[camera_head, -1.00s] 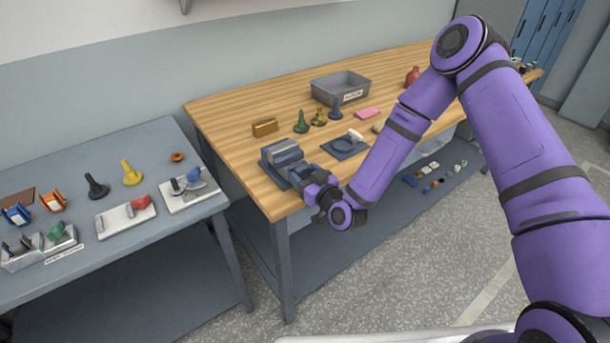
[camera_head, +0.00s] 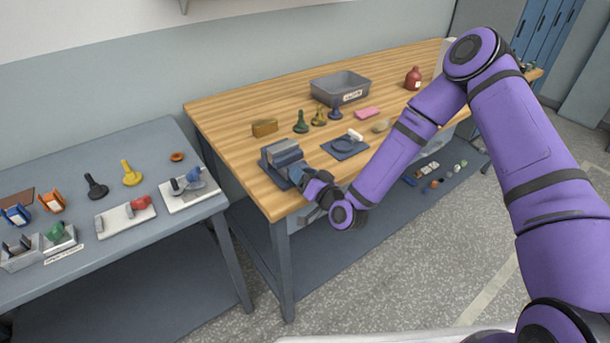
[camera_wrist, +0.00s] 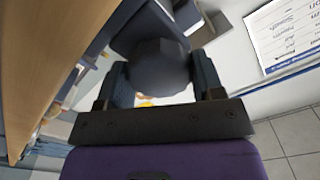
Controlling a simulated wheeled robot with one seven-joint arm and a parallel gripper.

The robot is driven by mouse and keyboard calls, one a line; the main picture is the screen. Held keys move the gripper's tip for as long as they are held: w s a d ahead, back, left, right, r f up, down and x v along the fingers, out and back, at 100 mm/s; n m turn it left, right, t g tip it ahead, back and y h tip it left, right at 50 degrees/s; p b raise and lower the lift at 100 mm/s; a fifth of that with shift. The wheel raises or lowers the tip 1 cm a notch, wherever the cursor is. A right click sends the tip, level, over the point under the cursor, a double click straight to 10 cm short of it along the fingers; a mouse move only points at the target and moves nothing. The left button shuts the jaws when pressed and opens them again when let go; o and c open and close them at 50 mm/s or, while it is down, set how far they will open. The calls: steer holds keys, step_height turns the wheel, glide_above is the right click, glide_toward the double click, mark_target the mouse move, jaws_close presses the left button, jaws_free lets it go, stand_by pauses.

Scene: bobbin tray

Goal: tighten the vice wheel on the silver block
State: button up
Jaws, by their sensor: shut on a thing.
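The grey-blue vice (camera_head: 272,170) stands at the front left corner of the wooden bench, with the silver block (camera_head: 286,148) in its jaws. I cannot tell from this view how tightly the block is held. My gripper (camera_head: 309,182) is at the vice's front side, low over the bench edge. In the wrist view, the dark round vice wheel (camera_wrist: 157,68) sits between my two fingers, which are shut on it. The wheel is hidden by my gripper in the head view.
A blue-grey fixture plate (camera_head: 345,147) with a white-handled part lies right of the vice. A brass block (camera_head: 264,127), several knobbed pieces and a grey bin (camera_head: 340,87) stand behind. A grey side table (camera_head: 80,175) with small parts is at the left.

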stand_by(0.4)
steer(key=o, duration=0.9)
steer(key=v, duration=1.1)
steer(key=shift+w, duration=0.1)
